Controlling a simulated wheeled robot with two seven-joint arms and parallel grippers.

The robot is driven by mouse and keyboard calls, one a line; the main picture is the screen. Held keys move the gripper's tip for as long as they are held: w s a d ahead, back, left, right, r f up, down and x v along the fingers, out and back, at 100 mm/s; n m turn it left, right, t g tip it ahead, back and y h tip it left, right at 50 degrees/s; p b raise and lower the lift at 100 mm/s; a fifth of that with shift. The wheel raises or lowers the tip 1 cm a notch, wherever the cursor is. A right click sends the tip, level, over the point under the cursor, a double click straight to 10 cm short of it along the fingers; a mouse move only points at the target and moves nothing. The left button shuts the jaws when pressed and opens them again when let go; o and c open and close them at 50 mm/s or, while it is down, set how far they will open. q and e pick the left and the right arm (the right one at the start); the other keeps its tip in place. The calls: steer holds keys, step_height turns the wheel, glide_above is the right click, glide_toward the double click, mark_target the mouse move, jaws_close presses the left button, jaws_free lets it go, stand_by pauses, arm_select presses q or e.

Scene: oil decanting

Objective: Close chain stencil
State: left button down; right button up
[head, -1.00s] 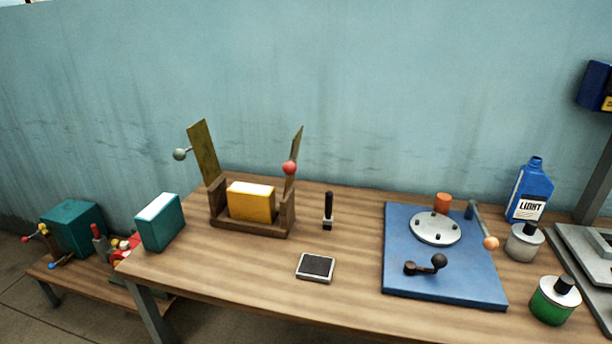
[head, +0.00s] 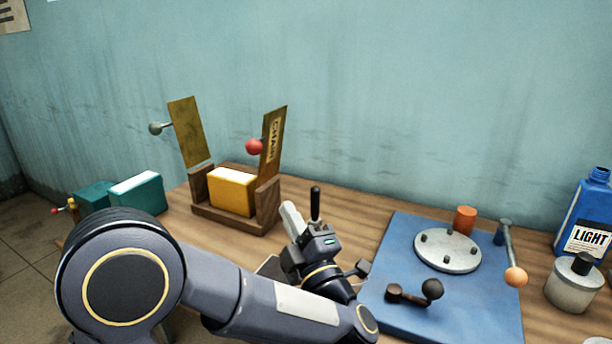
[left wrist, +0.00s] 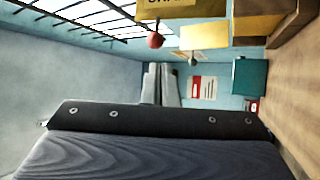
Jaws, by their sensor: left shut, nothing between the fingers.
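The chain stencil (head: 273,145) is a brass plate lettered "CHAIN" with a red knob (head: 255,147). It stands raised, leaning slightly outward, on the right end of the wooden cradle (head: 268,207). A yellow block (head: 231,194) with a white top sits in the cradle. A second brass plate (head: 188,132) with a grey-green knob stands raised at the left end. My left gripper (head: 288,208) is shut and empty, in front of the cradle's right end and below the red knob. The left wrist view shows its fingers (left wrist: 159,70) together, with the red knob (left wrist: 155,40) apart from them. My right gripper is out of view.
A black-handled stamp (head: 315,203) stands just behind my left gripper. A blue board (head: 400,235) with a metal disc and cranks lies to the right. Teal boxes (head: 138,195) stand at left. A blue bottle (head: 588,210) and a jar (head: 573,285) are at right.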

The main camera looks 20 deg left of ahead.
arm_select(q)
steer(key=d+y, duration=0.1)
steer(key=n+g+p, duration=0.1)
steer(key=p, duration=0.5)
glide_toward(256, 153)
steer(key=shift+y, duration=0.4)
steer(key=x, duration=0.6)
steer(key=shift+w+a, duration=0.25)
steer(key=shift+w, duration=0.2)
steer(key=shift+a, duration=0.1)
